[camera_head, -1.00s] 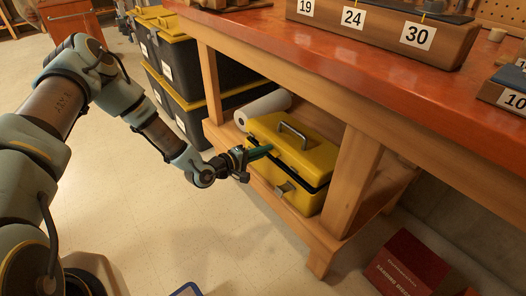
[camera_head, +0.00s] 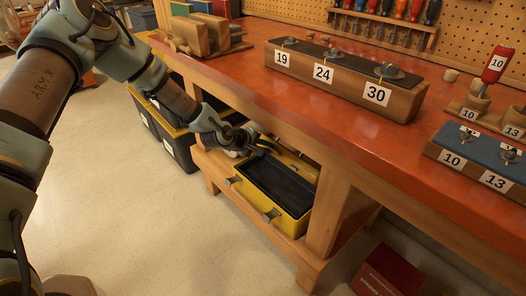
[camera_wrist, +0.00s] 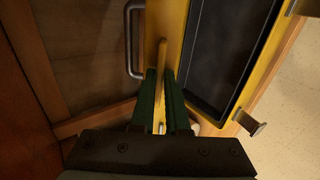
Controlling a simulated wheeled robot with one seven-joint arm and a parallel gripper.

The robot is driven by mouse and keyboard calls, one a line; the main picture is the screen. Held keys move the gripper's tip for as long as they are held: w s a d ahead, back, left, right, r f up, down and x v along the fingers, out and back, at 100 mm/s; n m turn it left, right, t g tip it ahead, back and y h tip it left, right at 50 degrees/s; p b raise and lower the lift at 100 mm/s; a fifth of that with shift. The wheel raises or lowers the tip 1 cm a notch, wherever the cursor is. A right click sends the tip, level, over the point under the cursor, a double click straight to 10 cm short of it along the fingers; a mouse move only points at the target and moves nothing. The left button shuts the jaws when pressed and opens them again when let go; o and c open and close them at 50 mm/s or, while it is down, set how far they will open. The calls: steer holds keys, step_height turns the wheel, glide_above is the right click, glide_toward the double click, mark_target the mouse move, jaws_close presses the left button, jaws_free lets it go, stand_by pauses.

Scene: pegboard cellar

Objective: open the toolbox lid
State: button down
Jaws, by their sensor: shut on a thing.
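The yellow toolbox (camera_head: 289,222) sits on the low shelf under the bench, and its black interior is exposed. Its lid (camera_head: 301,168) stands raised at the back, partly hidden by my arm and the bench. My gripper (camera_head: 262,149) is at the raised lid. In the wrist view its green fingers (camera_wrist: 161,82) are shut on the lid's yellow edge (camera_wrist: 163,55), with one finger on each side. The lid's metal handle (camera_wrist: 131,42) shows left of the fingers. The open box interior (camera_wrist: 228,50) and a metal latch (camera_wrist: 249,123) are to the right.
The orange bench top (camera_head: 250,75) overhangs the shelf close above my gripper. A wooden leg (camera_head: 327,218) stands right of the toolbox. Black crates (camera_head: 178,143) stand to the left, and a red box (camera_head: 390,272) lies on the floor. The floor in front is clear.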

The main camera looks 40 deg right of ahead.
steer(key=shift+d+r, duration=0.1)
steer(key=shift+d, duration=0.1)
steer(key=c, duration=1)
jaws_free()
steer(key=shift+o, duration=0.2)
steer(key=v, duration=1)
steer(key=shift+a+r+b, duration=0.25)
steer(key=shift+a+b, duration=0.1)
steer(key=shift+b, duration=0.05)
